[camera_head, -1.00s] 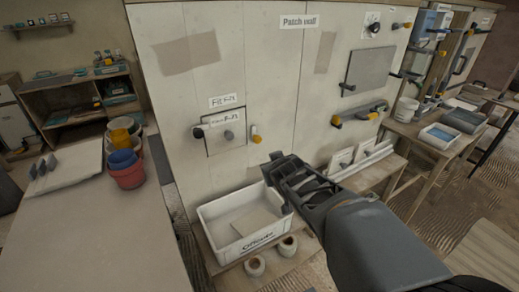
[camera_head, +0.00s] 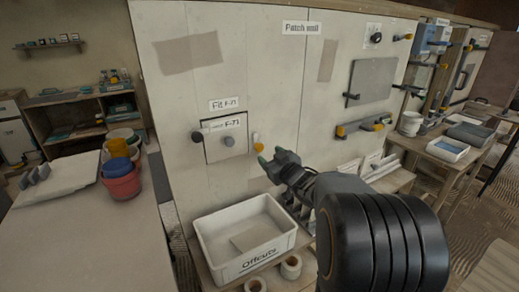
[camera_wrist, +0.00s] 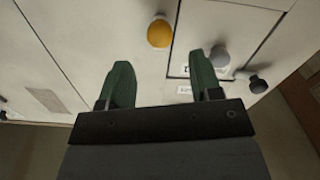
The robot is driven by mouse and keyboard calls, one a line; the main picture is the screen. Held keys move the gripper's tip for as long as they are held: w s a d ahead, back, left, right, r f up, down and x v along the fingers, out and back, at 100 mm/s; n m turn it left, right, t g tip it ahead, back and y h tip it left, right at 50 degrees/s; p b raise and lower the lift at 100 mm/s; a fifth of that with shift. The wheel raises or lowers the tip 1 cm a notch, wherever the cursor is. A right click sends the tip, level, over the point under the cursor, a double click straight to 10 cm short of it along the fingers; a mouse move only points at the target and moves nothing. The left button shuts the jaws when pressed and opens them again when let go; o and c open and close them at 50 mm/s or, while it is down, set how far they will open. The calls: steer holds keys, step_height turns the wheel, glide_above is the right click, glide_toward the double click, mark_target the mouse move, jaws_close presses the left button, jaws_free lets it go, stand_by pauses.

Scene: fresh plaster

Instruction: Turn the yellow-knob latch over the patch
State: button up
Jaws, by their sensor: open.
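The yellow-knob latch (camera_head: 258,142) is on the pale wall, just right of the square patch (camera_head: 214,151). It stands beside the patch, apart from its right edge. The patch has a grey knob (camera_head: 228,141) in its middle, and a black knob (camera_head: 197,136) sits at its left edge. My gripper (camera_head: 270,160) is just below and right of the yellow knob, open and empty. In the wrist view the yellow knob (camera_wrist: 160,34) shows ahead, between and beyond the open green fingers (camera_wrist: 162,80). The grey knob (camera_wrist: 219,57) shows beyond the right finger.
A white Offcuts bin (camera_head: 203,236) stands on a low bench below the patch, with small pots in front. A grey board (camera_head: 372,80) and a shelf with yellow knobs (camera_head: 355,130) are on the wall at right. Buckets (camera_head: 120,187) stand on the left table.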

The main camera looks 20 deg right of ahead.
mark_target(261, 148)
steer(key=w, duration=0.5)
steer(key=w+a, duration=0.1)
steer(key=w, duration=0.1)
steer(key=shift+w, duration=0.25)
steer(key=c, duration=0.9)
steer(key=shift+c, duration=0.2)
